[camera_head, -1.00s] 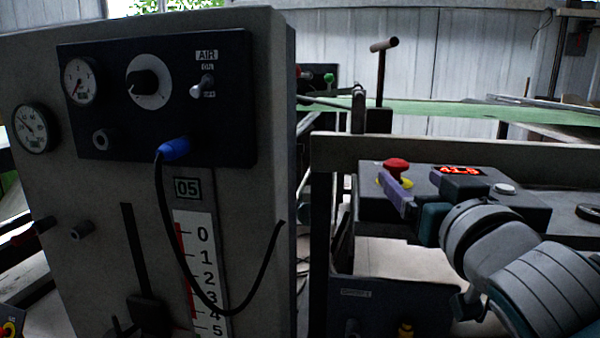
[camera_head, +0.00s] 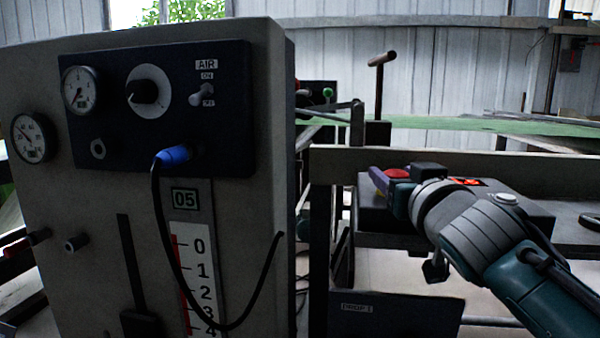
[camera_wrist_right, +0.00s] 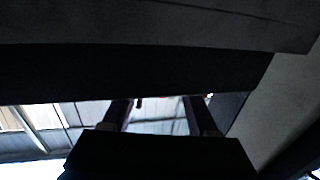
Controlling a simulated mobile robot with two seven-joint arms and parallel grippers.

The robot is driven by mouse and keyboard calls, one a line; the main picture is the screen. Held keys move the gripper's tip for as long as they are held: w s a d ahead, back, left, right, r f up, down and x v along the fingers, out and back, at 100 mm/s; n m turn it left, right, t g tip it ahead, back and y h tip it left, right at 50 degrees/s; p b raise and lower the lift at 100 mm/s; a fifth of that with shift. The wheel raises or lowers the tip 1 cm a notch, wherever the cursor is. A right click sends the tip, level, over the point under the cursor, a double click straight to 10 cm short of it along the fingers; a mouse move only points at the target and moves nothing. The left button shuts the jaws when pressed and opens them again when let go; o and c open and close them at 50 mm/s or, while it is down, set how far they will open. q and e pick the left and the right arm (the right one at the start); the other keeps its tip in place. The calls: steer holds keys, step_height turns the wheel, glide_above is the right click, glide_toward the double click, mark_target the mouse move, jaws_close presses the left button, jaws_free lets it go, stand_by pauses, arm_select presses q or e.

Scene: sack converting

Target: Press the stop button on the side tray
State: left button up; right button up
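The red mushroom-shaped stop button (camera_head: 397,173) is on top of a dark control box (camera_head: 526,211) at the right in the head view. Its lower part is hidden behind my right gripper. My right gripper (camera_head: 378,179) has purple fingers, which are just left of and in front of the red button. I cannot tell whether they touch it. In the wrist view the two fingers of my right gripper (camera_wrist_right: 157,103) stand apart with nothing between them. The button cannot be made out there. My left gripper is not in view.
A white button (camera_head: 507,198) and a red lit display (camera_head: 467,181) are also on the box. A beige rail (camera_head: 335,160) runs behind it. A grey panel (camera_head: 262,190) with gauges and a hanging black cable (camera_head: 163,235) fills the left.

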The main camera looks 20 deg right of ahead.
jaws_close()
stand_by(1.0)
